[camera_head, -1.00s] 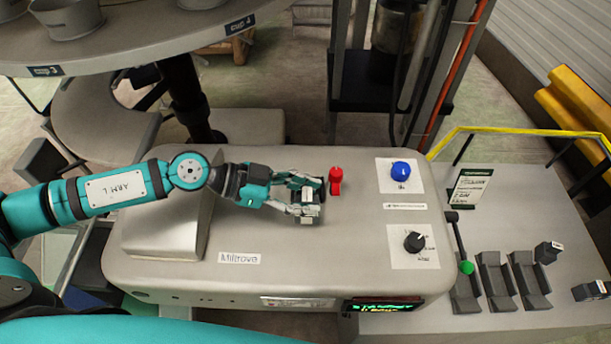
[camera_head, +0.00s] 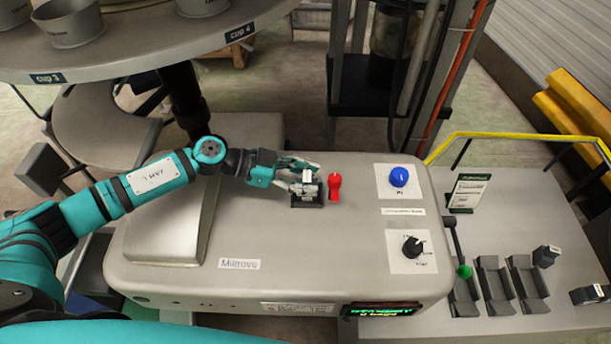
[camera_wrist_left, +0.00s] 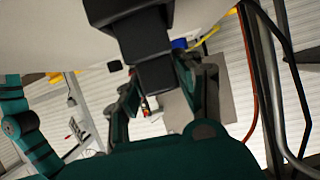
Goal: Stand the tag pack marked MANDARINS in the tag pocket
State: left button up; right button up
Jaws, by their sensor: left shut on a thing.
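My left gripper (camera_head: 307,180) is over a small dark holder (camera_head: 307,199), which looks like the tag pocket, on the grey machine top. The gripper is shut on a small dark block, likely the tag pack; in the wrist view dark block shapes (camera_wrist_left: 155,75) show between the fingers. No marking on it can be read. The fingers cover most of it in the head view, so I cannot tell whether it is inside the holder or just above it. My right gripper is not in view.
A red switch (camera_head: 335,188) stands close to the right of the holder. A blue knob (camera_head: 398,177) and a black knob (camera_head: 412,247) are farther right. Two dark packs (camera_head: 546,255) (camera_head: 588,294) and several dark cradles (camera_head: 495,287) are on the right table. A round table (camera_head: 150,55) with cups is upper left.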

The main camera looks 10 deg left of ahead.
pick_arm(q)
jog(key=o, duration=1.2)
jog(key=shift+f, duration=0.1)
jog(key=shift+a+r, duration=0.2)
jog(key=shift+r, duration=0.05)
jog(key=p+v, duration=0.3)
jog(key=v, duration=0.8)
jog(key=shift+s+a+r+p, duration=0.1)
jog(key=shift+s+a+p, duration=0.05)
jog(key=shift+a+p, duration=0.2)
